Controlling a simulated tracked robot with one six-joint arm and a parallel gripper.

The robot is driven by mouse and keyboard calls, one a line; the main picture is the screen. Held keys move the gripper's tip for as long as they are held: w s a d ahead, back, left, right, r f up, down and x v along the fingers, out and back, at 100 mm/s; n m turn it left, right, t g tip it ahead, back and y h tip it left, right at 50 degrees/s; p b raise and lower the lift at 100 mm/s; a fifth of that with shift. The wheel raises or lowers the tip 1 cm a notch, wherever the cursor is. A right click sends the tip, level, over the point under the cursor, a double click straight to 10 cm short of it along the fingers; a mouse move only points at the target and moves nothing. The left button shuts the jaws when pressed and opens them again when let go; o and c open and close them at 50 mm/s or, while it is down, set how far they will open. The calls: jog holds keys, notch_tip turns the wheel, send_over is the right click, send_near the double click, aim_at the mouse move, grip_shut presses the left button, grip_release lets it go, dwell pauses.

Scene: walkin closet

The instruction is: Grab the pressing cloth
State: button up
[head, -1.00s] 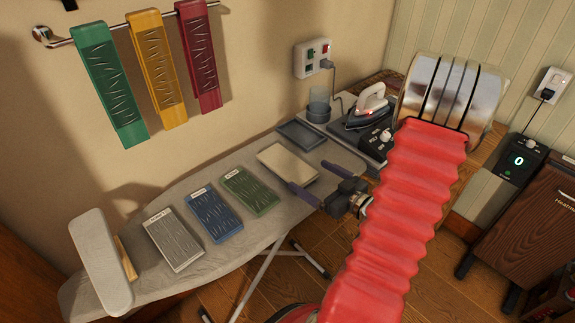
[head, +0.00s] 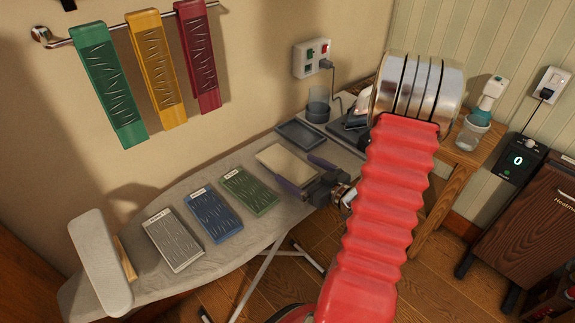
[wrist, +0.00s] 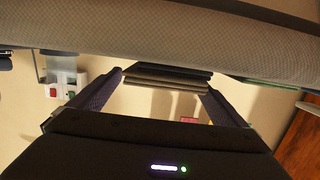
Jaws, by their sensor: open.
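A flat cream cloth (head: 284,160), which I take to be the pressing cloth, lies on the right part of the ironing board (head: 170,290). My gripper (head: 306,175) is open at the cloth's near right edge, with one finger to each side of that edge. In the wrist view my open fingers (wrist: 162,85) flank a layered edge of tan and dark bands (wrist: 168,82), seen upside down below the board. The tan band looks like the cloth. I cannot tell whether either finger touches it.
Grey (head: 173,239), blue (head: 213,216) and green (head: 247,192) labelled pads lie left of the cloth. A dark tray (head: 301,134) lies behind it. An iron (head: 362,106) stands beyond, partly hidden by my arm. A spray bottle (head: 478,118) stands on the wooden stand at right.

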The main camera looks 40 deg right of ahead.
aim_at(289, 165)
jog(key=shift+w+a+f, duration=0.1)
jog(key=shift+w+f, duration=0.1)
jog(key=shift+w, duration=0.75)
jog(key=shift+w+a+f, duration=0.1)
jog(key=shift+w+f, duration=0.05)
jog(key=shift+w, duration=0.8)
jog(key=c, duration=1.2)
jog(key=shift+c, duration=0.2)
jog(key=shift+r, duration=0.1)
notch_tip(289, 165, up, 10)
